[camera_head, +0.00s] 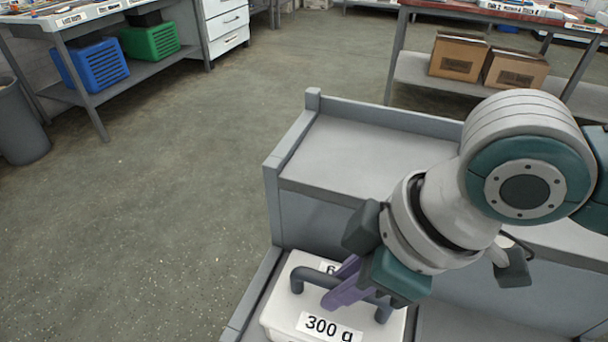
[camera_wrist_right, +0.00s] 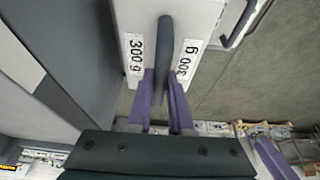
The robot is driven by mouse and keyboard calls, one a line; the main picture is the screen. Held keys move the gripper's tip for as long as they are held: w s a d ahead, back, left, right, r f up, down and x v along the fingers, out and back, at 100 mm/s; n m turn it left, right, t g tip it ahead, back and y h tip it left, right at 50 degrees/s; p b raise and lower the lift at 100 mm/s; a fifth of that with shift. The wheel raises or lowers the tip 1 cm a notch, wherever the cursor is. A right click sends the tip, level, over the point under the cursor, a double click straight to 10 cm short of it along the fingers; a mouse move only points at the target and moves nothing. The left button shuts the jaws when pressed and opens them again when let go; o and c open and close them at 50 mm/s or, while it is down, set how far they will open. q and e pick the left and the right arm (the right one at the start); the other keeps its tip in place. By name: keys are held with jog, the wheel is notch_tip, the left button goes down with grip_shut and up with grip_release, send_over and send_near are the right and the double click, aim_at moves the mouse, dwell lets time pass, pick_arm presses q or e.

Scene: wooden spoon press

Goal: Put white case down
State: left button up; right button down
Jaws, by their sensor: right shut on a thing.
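The white case (camera_head: 285,311) has a dark grey bar handle and labels reading "300 g". It is at the bottom of the head view, at the left end of the lower level of a grey stepped unit, and its lower part is cut off by the frame. My right gripper (camera_head: 345,288) has purple fingers and is shut on the case's handle. In the right wrist view the fingers of the gripper (camera_wrist_right: 160,100) lie on both sides of the handle, with the white case (camera_wrist_right: 190,22) beyond. I cannot tell whether the case's base touches the surface.
The grey stepped unit (camera_head: 345,160) has a raised rim and a bare upper level. A workbench with a blue crate (camera_head: 92,66) and a green crate (camera_head: 150,41) stands back left. Cardboard boxes (camera_head: 458,57) sit on a shelf back right.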

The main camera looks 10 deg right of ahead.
jog(key=shift+f, duration=0.15)
jog(key=c, duration=0.8)
grip_release()
jog(key=p+v, duration=0.3)
jog(key=v, duration=0.8)
jog(key=shift+p, duration=0.4)
jog(key=s+a+m+t, duration=0.2)
jog(key=s+a+m, duration=0.1)
jog(key=s+d+m+h, duration=0.1)
jog(key=s+d+m, duration=0.1)
jog(key=d, duration=0.1)
jog(key=s+d+f+m+h, duration=0.1)
jog(key=s+d+m, duration=0.1)
jog(key=d, duration=0.1)
jog(key=s+d+f+m+h, duration=0.1)
jog(key=s+d+m, duration=0.1)
jog(key=s+d, duration=0.1)
jog(key=shift+g, duration=0.4)
